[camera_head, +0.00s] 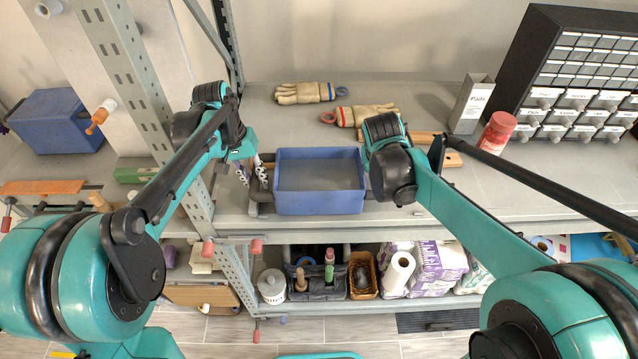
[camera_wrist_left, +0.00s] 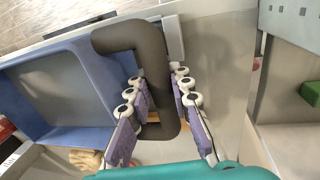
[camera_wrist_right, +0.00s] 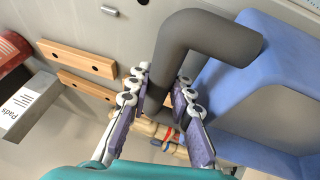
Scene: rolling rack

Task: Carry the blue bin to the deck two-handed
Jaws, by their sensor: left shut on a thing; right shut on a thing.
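The blue bin (camera_head: 319,202) is an open, empty tray-shaped box at the front of the upper grey deck (camera_head: 440,205). My left gripper (camera_head: 250,170) is at its left side, shut on the bin's dark bent handle, which shows in the left wrist view (camera_wrist_left: 138,40). My right gripper (camera_wrist_right: 160,100) is shut on the matching dark handle (camera_wrist_right: 205,40) at the bin's right side. In the head view the right arm hides that gripper. The bin looks level; I cannot tell whether it touches the deck.
Gloves (camera_head: 305,93) lie behind the bin. Wooden bars (camera_head: 452,158), a Pads box (camera_head: 471,104), a red jar (camera_head: 496,132) and a drawer cabinet (camera_head: 580,80) stand to the right. A perforated rack post (camera_head: 135,85) rises left. A caddy (camera_head: 318,285) sits on the lower shelf.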

